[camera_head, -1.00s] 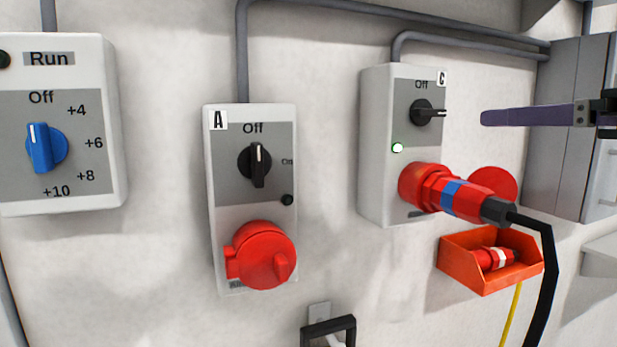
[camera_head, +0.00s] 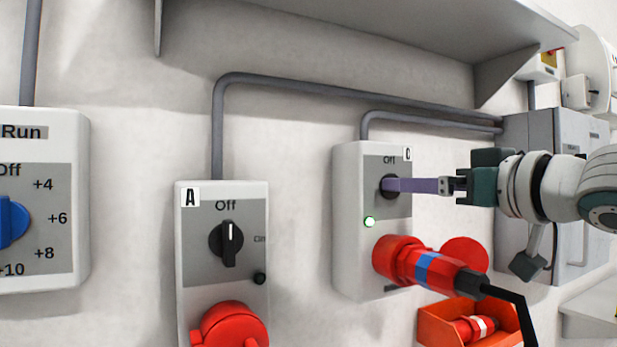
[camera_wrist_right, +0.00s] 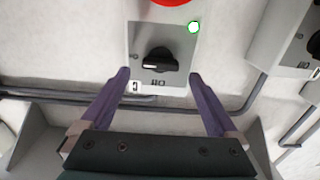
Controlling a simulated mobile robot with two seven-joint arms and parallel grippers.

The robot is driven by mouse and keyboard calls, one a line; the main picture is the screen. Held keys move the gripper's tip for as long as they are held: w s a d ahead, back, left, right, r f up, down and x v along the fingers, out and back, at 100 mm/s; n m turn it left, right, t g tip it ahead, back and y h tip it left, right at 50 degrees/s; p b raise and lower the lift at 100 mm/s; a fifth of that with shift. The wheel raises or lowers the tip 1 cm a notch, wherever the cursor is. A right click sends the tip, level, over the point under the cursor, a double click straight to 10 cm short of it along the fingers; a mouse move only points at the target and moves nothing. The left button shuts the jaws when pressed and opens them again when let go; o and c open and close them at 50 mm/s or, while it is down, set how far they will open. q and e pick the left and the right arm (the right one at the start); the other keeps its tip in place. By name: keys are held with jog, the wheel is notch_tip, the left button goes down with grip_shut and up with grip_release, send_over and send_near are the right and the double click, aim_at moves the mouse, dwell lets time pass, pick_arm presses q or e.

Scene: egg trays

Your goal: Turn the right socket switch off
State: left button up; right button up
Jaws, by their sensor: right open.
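The right socket box C (camera_head: 347,230) is on the wall with a lit green lamp (camera_head: 369,222) and a red plug (camera_head: 440,272) in its socket. Its black rotary switch (camera_head: 386,177) is partly hidden by a purple finger in the head view. My right gripper (camera_head: 392,185) comes in from the right with its fingers at the switch. In the right wrist view the gripper (camera_wrist_right: 160,75) is open, and the black switch (camera_wrist_right: 155,61) lies between and just beyond the fingertips, its grip roughly crosswise. Contact cannot be told. My left gripper is not in view.
Box A (camera_head: 191,270) with its own switch is to the left, and the Run box (camera_head: 70,200) is at the far left. A shelf (camera_head: 400,35) runs above. A grey cabinet (camera_head: 520,130) and an orange bin (camera_head: 430,325) are near my right arm.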

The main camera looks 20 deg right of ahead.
jog(key=shift+w+a+p, duration=0.1)
jog(key=shift+w+p, duration=0.2)
jog(key=shift+w, duration=1.05)
jog(key=shift+c, duration=0.3)
jog(key=c, duration=1.3)
